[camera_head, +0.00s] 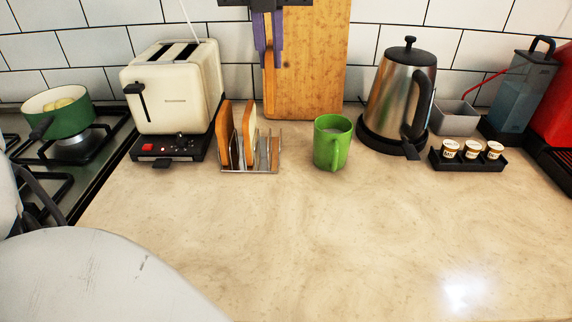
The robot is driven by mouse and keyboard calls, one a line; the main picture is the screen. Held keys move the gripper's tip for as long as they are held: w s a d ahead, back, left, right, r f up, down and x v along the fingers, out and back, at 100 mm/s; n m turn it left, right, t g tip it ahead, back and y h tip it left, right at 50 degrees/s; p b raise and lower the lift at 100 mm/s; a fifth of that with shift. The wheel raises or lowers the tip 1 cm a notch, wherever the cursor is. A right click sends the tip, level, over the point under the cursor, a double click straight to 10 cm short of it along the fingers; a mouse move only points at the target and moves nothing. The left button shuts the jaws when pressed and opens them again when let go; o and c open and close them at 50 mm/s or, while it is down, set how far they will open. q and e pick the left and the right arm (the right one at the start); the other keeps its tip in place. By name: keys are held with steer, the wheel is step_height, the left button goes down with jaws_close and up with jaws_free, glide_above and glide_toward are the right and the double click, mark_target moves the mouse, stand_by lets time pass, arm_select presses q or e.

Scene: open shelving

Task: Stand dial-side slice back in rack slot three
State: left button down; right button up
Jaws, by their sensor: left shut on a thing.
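My left gripper (269,42) hangs down at the top middle, in front of the wooden board. Its dark body is cut off by the top edge. Its two purple-blue fingers are shut on a bread slice seen nearly edge-on, a thin orange-brown strip that blends with the board. The wire toast rack (265,160) stands on the counter below. One slice (224,135) stands upright at its left end and another slice (249,130) stands beside it. My right gripper is out of view.
A cream toaster (175,90) with a front dial stands left of the rack. A green mug (332,143) stands to its right, then a kettle (399,95) and a pod tray (467,160). The wooden board (315,70) leans behind. The front counter (330,230) is clear.

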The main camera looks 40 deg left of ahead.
arm_select(q)
step_height(320, 180, down, 12)
steer(key=b, duration=0.1)
steer(key=shift+w, duration=0.2)
steer(key=shift+b, duration=0.3)
steer(key=c, duration=2.3)
jaws_free()
steer(key=shift+f, duration=0.15)
steer(key=o, duration=0.5)
steer(key=shift+c, duration=0.2)
